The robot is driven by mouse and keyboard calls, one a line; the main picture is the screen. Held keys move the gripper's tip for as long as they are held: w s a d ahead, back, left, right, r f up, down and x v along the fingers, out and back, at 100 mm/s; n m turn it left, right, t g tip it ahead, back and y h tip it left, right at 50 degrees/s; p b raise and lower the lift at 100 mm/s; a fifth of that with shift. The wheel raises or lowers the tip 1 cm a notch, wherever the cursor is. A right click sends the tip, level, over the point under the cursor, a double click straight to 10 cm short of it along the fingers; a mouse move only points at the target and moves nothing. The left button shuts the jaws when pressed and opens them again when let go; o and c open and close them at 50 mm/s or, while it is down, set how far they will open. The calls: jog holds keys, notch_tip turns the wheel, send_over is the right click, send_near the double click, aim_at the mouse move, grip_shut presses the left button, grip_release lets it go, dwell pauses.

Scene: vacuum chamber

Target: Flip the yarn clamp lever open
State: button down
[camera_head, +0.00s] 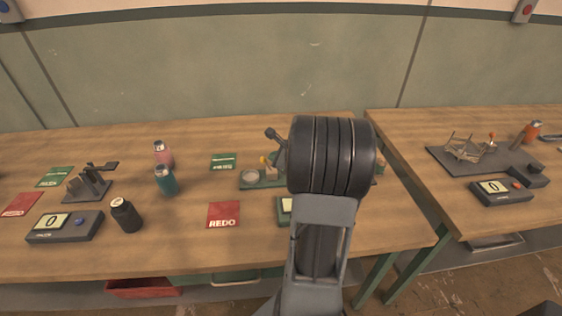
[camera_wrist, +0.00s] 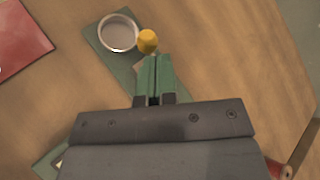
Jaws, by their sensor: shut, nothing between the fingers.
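The yarn clamp stand has a green base (camera_head: 250,184), partly hidden behind my arm in the head view. It carries a round grey dish and a small yellow knob (camera_head: 263,160). In the wrist view the dish (camera_wrist: 118,33) lies on the green base (camera_wrist: 97,42), with the yellow knob (camera_wrist: 148,41) at its right. I cannot tell for certain which part is the lever. My gripper (camera_wrist: 154,57) is shut and empty, its green fingers together, tips just below the knob in the picture. Whether they touch it is unclear. The head view hides the fingers behind my arm.
A red REDO card (camera_head: 223,215) lies in front of the stand, a green card (camera_head: 223,161) to its left. Teal (camera_head: 164,181), pink and black bottles stand further left. A second table (camera_head: 415,130) is at right, across a gap.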

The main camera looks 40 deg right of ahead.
jog(key=shift+a+r+p, duration=0.2)
jog(key=shift+r+p, duration=0.35)
jog(key=shift+r, duration=0.25)
jog(key=w+a+r+p+v, duration=0.1)
jog(key=a+r+p+v, duration=0.1)
jog(key=v, duration=1.1)
jog(key=shift+r, duration=0.25)
jog(key=shift+s+d, duration=0.1)
